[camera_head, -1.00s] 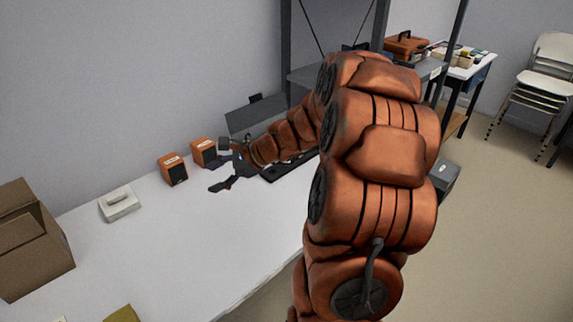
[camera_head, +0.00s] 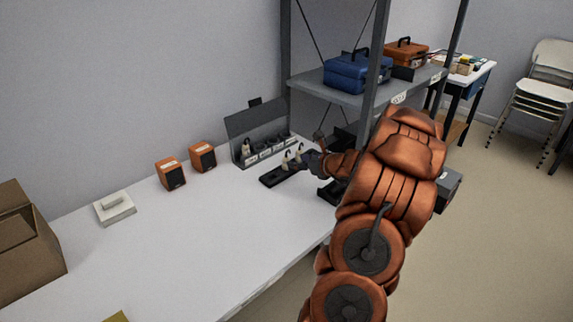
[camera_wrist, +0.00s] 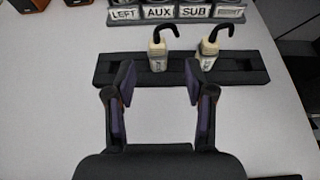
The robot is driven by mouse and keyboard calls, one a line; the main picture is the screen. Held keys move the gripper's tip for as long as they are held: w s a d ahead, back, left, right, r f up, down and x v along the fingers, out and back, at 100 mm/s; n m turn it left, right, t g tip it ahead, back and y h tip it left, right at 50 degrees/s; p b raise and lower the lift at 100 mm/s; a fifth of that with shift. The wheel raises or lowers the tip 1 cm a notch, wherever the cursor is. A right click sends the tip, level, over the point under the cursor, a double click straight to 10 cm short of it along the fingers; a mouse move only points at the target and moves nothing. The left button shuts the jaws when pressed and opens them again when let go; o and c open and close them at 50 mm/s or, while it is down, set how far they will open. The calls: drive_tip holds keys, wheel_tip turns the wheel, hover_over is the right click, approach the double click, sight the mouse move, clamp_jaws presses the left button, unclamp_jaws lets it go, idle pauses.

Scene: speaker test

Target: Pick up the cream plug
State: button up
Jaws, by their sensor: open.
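Two cream plugs with black curved cables stand in a black strip (camera_wrist: 110,68). The left cream plug (camera_wrist: 158,56) and the right cream plug (camera_wrist: 208,54) are in the wrist view; both also show small in the head view, as the left plug (camera_head: 285,163) and the right plug (camera_head: 299,154). My gripper (camera_wrist: 158,80) is open and empty. Its fingertips are spread either side of the left plug's line, in front of the strip. The right finger lies between the lines of the two plugs. In the head view my arm partly hides the strip's right end.
A grey socket box (camera_head: 245,124) with labels LEFT, AUX and SUB stands behind the strip. Two orange speakers (camera_head: 171,174), a white device (camera_head: 115,208) and a cardboard box (camera_head: 25,240) are left on the white table (camera_head: 190,245). A shelf post (camera_head: 377,60) rises near my arm.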

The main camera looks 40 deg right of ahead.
sight(290, 171)
drive_tip(key=x, duration=0.4)
drive_tip(key=shift+s+a+f, duration=0.1)
drive_tip(key=shift+a+f, duration=0.05)
drive_tip(key=shift+f, duration=0.05)
drive_tip(key=shift+w+f, duration=0.1)
drive_tip(key=shift+w, duration=0.35)
clamp_jaws()
